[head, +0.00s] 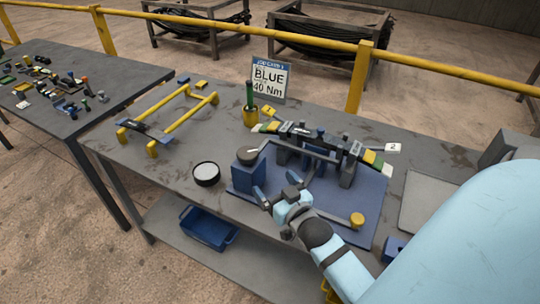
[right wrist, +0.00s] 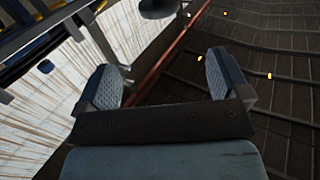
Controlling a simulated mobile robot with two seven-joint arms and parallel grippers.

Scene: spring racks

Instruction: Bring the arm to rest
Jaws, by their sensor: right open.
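My right arm (head: 345,268), light blue with dark joints, comes in from the lower right in the head view. My right gripper (head: 276,190) is above the front part of the blue mat (head: 362,205), in front of the spring rack fixture (head: 318,147). Its two fingers stand apart. In the right wrist view the gripper (right wrist: 163,82) shows both grey pads spread with nothing between them. I cannot tell its exact height above the mat. My left gripper does not show.
A dark-topped blue block (head: 248,168) stands close left of my gripper, and a yellow knob (head: 357,220) to its right. The left front bench is clear.

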